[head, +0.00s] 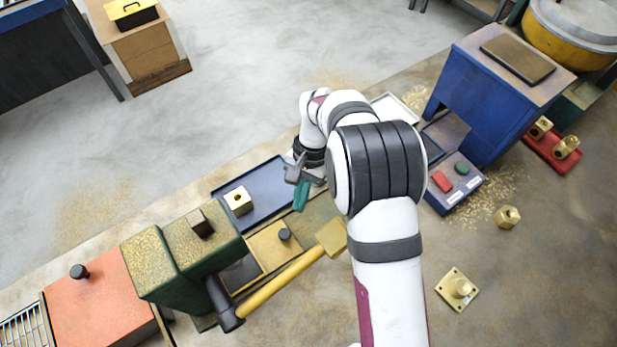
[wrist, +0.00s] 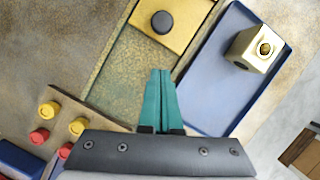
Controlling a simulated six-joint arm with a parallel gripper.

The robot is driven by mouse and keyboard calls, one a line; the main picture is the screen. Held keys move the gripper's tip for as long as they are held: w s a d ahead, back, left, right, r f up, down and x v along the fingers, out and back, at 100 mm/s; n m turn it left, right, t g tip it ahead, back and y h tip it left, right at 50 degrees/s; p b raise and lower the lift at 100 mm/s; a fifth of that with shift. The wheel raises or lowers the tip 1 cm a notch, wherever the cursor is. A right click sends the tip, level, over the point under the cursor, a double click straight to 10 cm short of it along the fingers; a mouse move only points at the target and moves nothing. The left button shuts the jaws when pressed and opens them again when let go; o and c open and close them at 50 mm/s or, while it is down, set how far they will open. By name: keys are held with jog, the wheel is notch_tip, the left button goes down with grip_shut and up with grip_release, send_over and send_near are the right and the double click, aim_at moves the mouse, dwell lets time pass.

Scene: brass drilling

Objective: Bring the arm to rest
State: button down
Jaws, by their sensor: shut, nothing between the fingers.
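My gripper (head: 301,194) has teal fingers and hangs above the bench, near the front edge of a blue tray. In the wrist view my gripper (wrist: 161,75) shows its two fingers pressed together with nothing between them. A brass block with a hole (head: 238,201) sits in the blue tray (head: 262,183), apart from the fingers. The block also shows in the wrist view (wrist: 256,50), to the right of the fingers.
A green drill machine (head: 160,265) with a yellow-handled lever (head: 280,285) stands left of my gripper. A blue box (head: 490,100) and a button box (head: 455,185) stand to the right. Brass parts (head: 507,217) lie on the bench. An orange box (head: 100,295) is at far left.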

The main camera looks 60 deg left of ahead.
jog(key=v, duration=0.8)
jog(key=w+d+r+m+y, duration=0.1)
jog(key=w+d+r+m, duration=0.1)
jog(key=w+d+r, duration=0.4)
jog(key=w+d+r+m+y, duration=0.1)
jog(key=w+d+r+m, duration=0.15)
jog(key=d, duration=0.65)
jog(key=s+d+r+m+t+y, duration=0.1)
jog(key=s+d+r, duration=0.1)
jog(key=d, duration=0.5)
jog(key=s+d+r+m+t, duration=0.1)
jog(key=s+d+r+m, duration=0.15)
jog(key=d, duration=0.45)
jog(key=s+d+f+m+t, duration=0.1)
jog(key=s+d+f+m, duration=0.1)
jog(key=s+d, duration=0.6)
jog(key=shift+d+f+m+y, duration=0.2)
jog(key=shift+m+y, duration=0.1)
jog(key=shift+m, duration=0.2)
jog(key=shift+w, duration=0.2)
